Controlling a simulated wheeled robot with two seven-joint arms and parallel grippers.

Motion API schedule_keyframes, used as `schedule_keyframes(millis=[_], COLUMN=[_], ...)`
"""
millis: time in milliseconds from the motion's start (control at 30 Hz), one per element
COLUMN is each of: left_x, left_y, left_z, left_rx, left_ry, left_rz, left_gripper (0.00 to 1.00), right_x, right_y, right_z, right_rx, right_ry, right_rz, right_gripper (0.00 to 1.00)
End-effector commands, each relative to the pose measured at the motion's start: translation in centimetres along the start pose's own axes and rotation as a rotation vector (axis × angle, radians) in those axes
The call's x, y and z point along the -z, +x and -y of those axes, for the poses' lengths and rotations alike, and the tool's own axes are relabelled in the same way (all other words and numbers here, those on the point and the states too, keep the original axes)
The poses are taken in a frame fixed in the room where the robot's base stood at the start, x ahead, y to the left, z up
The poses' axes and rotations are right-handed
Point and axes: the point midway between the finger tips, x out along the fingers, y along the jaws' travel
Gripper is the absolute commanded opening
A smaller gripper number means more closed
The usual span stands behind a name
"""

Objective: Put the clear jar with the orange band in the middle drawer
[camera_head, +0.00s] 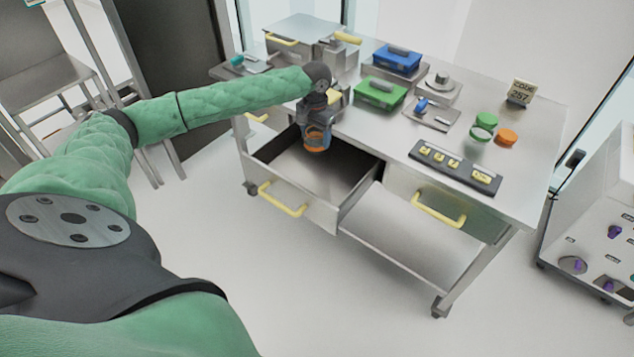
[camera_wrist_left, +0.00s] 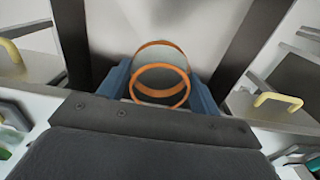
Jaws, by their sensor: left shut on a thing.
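The clear jar with the orange band (camera_head: 316,139) is held by my left gripper (camera_head: 314,128) above an open drawer (camera_head: 300,178) under the table top. In the left wrist view the jar (camera_wrist_left: 160,75) sits between the two blue fingers of my left gripper (camera_wrist_left: 160,88), which is shut on it. The open drawer has a yellow handle on its front and its visible floor looks empty. The jar is apart from the drawer floor as far as I can tell. My right gripper is not in view.
The table top (camera_head: 385,120) carries a green box (camera_head: 381,93), a blue box (camera_head: 398,59), a weighing device (camera_head: 440,87), green and orange lids (camera_head: 506,137) and a dark tray with yellow pieces (camera_head: 455,166).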

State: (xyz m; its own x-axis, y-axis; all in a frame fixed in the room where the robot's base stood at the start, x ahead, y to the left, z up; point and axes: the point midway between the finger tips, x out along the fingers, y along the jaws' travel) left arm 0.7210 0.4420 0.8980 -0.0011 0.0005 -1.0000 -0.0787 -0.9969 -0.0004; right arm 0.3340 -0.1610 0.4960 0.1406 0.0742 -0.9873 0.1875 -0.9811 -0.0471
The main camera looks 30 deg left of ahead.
Motion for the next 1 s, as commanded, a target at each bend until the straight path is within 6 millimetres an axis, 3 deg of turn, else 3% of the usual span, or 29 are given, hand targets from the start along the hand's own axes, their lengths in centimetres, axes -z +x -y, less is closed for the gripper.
schedule_keyframes(millis=[33,200,400,533,800,1000], left_x=[0.0,0.0,0.0,0.0,0.0,0.0], left_y=[1.1,2.5,3.1,4.2,8.2,9.7], left_z=[0.0,0.0,0.0,0.0,0.0,0.0], left_rx=[0.0,0.0,0.0,0.001,0.0,0.0], left_ry=[0.0,0.0,0.0,-0.001,0.0,0.0], left_rz=[-0.001,-0.001,-0.001,0.002,0.0,0.001], left_gripper=[0.36,0.36,0.36,0.36,0.36,0.36], right_x=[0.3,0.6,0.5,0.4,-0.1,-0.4], right_y=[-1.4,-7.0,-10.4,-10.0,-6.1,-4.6], right_z=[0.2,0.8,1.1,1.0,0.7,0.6], right_rx=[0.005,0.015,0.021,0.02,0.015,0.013], right_ry=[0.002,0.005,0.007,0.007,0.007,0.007], right_rz=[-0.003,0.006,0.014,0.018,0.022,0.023], right_gripper=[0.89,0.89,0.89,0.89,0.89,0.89])
